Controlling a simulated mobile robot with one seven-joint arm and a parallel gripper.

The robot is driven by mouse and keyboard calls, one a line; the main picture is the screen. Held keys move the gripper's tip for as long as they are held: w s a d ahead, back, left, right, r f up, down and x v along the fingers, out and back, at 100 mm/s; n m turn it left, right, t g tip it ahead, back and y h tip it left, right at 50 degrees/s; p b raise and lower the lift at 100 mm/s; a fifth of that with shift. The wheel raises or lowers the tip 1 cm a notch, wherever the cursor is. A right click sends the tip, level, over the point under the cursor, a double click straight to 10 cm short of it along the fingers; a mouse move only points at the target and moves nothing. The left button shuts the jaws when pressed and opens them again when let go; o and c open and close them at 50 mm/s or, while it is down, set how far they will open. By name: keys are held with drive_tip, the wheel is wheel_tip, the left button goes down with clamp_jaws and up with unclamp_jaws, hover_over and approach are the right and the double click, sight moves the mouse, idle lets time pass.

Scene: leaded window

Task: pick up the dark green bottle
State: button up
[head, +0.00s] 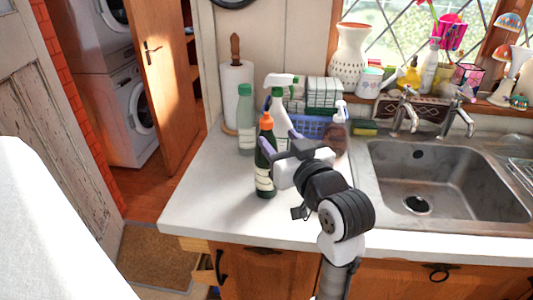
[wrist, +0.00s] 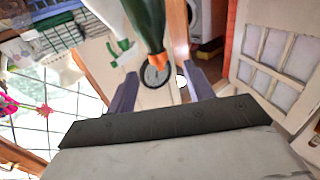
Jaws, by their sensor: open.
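The dark green bottle (head: 265,180) stands upright on the white counter, with an orange cap and a pale label. My gripper (head: 279,146) is open at its upper part, with one purple-grey finger overlapping the bottle in the head view. In the wrist view the bottle (wrist: 147,22) appears upside down, its orange cap pointing between the two fingers of my gripper (wrist: 160,78). I cannot tell whether a finger touches it.
A grey-green bottle (head: 245,125), a white spray bottle (head: 279,115) and a brown spray bottle (head: 337,135) stand close behind. A paper towel roll (head: 236,85) is at the back. The sink (head: 440,180) lies right. The counter's front left (head: 215,195) is clear.

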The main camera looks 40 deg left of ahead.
sight(269, 127)
drive_tip(key=x, duration=0.3)
drive_tip(key=p+x, duration=0.2)
drive_tip(key=x, duration=0.2)
drive_tip(key=shift+w, duration=0.25)
drive_tip(key=shift+w+a+f, duration=0.15)
drive_tip(key=shift+w+a, duration=0.1)
drive_tip(key=shift+a, duration=0.2)
drive_tip(key=c, duration=1.1)
